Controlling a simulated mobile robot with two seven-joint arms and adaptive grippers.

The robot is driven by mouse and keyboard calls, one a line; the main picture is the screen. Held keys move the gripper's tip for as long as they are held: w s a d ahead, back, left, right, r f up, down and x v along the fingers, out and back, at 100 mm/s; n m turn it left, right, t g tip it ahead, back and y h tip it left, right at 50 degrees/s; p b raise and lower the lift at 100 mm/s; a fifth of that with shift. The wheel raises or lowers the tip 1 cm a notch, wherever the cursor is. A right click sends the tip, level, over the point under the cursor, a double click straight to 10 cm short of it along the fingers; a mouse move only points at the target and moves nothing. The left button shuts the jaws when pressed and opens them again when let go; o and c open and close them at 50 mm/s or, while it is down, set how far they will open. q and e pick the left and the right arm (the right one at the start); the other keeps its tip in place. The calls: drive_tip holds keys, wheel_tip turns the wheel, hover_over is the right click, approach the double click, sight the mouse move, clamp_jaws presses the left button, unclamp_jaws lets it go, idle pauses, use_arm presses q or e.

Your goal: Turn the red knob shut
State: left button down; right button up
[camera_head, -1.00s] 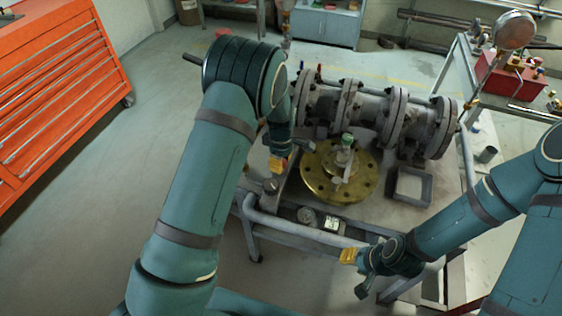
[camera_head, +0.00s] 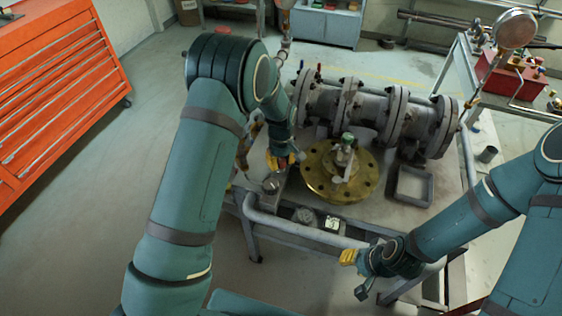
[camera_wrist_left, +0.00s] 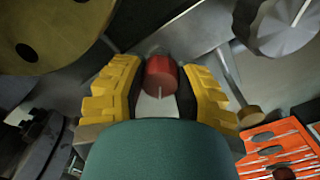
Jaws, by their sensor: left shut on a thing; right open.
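The red knob (camera_wrist_left: 160,72) is a short cylinder with a pale line on it, near the top middle of the left wrist view. My left gripper (camera_wrist_left: 158,88) has its yellow fingers on both sides of it, shut on it. In the head view my left gripper (camera_head: 283,161) is at the left part of the bench, just left of the brass flange, with a bit of red between its fingers. My right gripper (camera_head: 350,257) is open and empty, low in front of the bench's front rail.
The round brass flange (camera_head: 365,186) lies just right of my left gripper. A grey flanged pipe (camera_head: 375,105) runs behind it. A short metal cylinder (camera_head: 270,184) stands close in front of my left gripper. A grey tray (camera_head: 428,190) sits to the right.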

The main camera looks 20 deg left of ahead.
sight(281, 160)
use_arm(q)
drive_tip(key=m, duration=0.5)
drive_tip(key=shift+m+b, duration=0.3)
drive_tip(key=shift+b, duration=0.1)
drive_tip(key=m, duration=0.5)
drive_tip(key=shift+b, duration=0.35)
drive_tip(key=shift+m, duration=0.4)
drive_tip(key=c, duration=0.6)
unclamp_jaws()
wheel_tip(281, 160, up, 12)
